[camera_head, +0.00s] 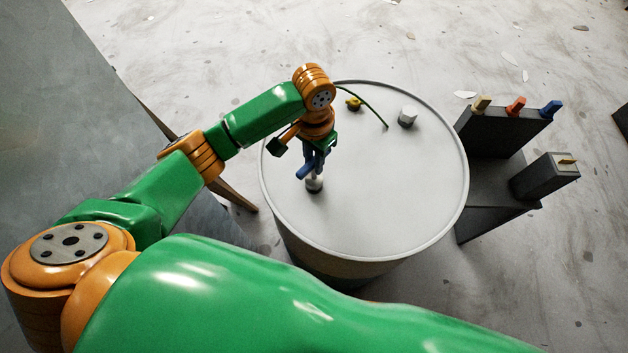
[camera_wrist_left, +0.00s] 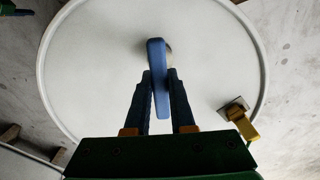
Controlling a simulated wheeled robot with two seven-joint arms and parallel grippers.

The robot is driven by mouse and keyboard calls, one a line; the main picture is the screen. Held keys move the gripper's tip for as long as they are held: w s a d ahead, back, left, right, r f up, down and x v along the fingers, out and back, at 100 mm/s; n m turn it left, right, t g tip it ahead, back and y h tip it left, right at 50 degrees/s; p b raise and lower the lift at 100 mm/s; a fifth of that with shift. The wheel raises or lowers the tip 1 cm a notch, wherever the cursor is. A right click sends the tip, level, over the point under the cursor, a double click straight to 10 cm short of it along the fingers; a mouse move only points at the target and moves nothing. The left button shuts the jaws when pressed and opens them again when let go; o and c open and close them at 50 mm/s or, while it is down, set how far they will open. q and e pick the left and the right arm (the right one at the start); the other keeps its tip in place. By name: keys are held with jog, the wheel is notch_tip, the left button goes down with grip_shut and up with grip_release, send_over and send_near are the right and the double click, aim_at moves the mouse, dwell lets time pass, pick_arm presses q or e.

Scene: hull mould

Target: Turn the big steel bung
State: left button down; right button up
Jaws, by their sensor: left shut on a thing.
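The steel bung (camera_head: 314,185) is a small grey cylinder on the pale round drum top (camera_head: 390,190), towards its left side. A blue bar-shaped handle (camera_head: 306,170) sits just above it. My left gripper (camera_head: 314,163) points down over the bung and is shut on this blue handle. In the left wrist view the blue handle (camera_wrist_left: 158,95) lies between the dark fingers (camera_wrist_left: 160,80), with a grey round part (camera_wrist_left: 168,51) partly hidden behind it. Whether the handle's lower end is seated in the bung cannot be told. My right gripper is not in view.
A pale capped fitting (camera_head: 408,117) and a small yellow fitting (camera_head: 354,103) stand on the drum's far side, near a thin green line (camera_head: 372,111). Right of the drum, a dark rack (camera_head: 505,133) holds yellow, orange and blue pieces. A grey panel (camera_head: 60,110) stands left.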

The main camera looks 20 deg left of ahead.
pick_arm(q)
jog(key=shift+f+b, duration=0.35)
jog(key=shift+f, duration=0.7)
